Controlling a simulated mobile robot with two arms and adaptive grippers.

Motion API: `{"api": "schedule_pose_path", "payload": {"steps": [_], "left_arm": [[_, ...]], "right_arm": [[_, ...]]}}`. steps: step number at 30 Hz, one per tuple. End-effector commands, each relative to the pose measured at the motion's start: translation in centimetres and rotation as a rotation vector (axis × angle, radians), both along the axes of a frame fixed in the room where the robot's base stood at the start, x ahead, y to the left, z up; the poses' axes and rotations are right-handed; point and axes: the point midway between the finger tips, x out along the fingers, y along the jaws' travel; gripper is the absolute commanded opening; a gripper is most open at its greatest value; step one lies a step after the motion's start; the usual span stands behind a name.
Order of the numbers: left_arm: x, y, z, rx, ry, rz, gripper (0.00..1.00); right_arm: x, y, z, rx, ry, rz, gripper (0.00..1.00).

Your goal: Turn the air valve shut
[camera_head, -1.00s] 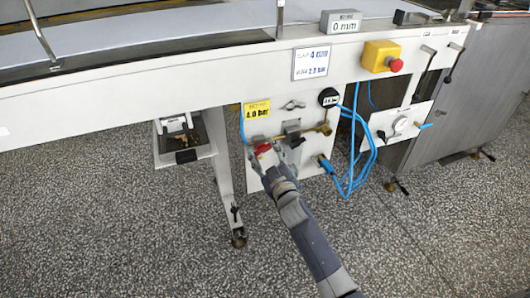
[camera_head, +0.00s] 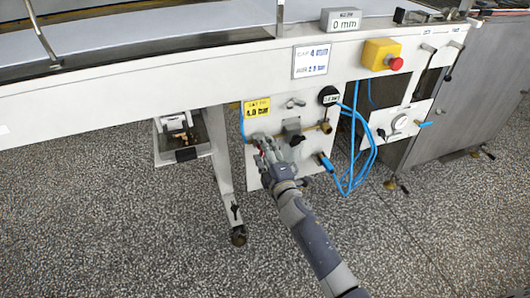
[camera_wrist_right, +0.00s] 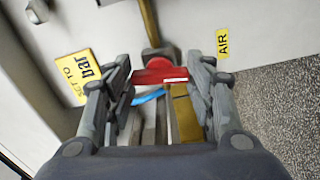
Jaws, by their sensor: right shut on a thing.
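The air valve's red handle (camera_wrist_right: 160,73) lies crosswise between the two fingers of my right gripper (camera_wrist_right: 160,64) in the right wrist view. My right gripper (camera_head: 262,147) is shut on it in the head view, at the left part of the white valve panel (camera_head: 318,168). Only a small bit of red shows there; fingers hide most of the handle. A brass pipe (camera_wrist_right: 151,22) and a grey fitting show behind the handle in the wrist view. A yellow AIR label (camera_wrist_right: 223,42) is right of it. My left gripper is not in view.
A round black gauge (camera_head: 329,96) sits at the panel's top right. Blue hoses (camera_head: 360,170) hang right of the panel. A yellow box with a red button (camera_head: 382,55) is above. A machine leg (camera_head: 222,165) stands left. The speckled floor in front is clear.

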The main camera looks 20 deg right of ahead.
Motion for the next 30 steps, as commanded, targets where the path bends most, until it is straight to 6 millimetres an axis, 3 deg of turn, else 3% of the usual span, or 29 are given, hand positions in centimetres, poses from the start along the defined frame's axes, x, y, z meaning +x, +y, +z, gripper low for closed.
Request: {"api": "schedule_pose_path", "payload": {"steps": [12,28,29,30], "left_arm": [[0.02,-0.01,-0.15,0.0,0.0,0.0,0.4],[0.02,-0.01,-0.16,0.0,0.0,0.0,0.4],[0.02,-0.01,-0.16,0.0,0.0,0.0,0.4],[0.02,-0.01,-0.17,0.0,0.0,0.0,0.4]], "right_arm": [[-0.02,0.0,-0.09,-0.179,-0.005,0.0,0.26],[-0.03,0.0,-0.1,-0.2,-0.005,0.0,0.26],[-0.03,0.0,-0.1,-0.2,-0.005,0.0,0.54],[-0.03,0.0,-0.1,-0.2,-0.005,0.0,0.63]]}}
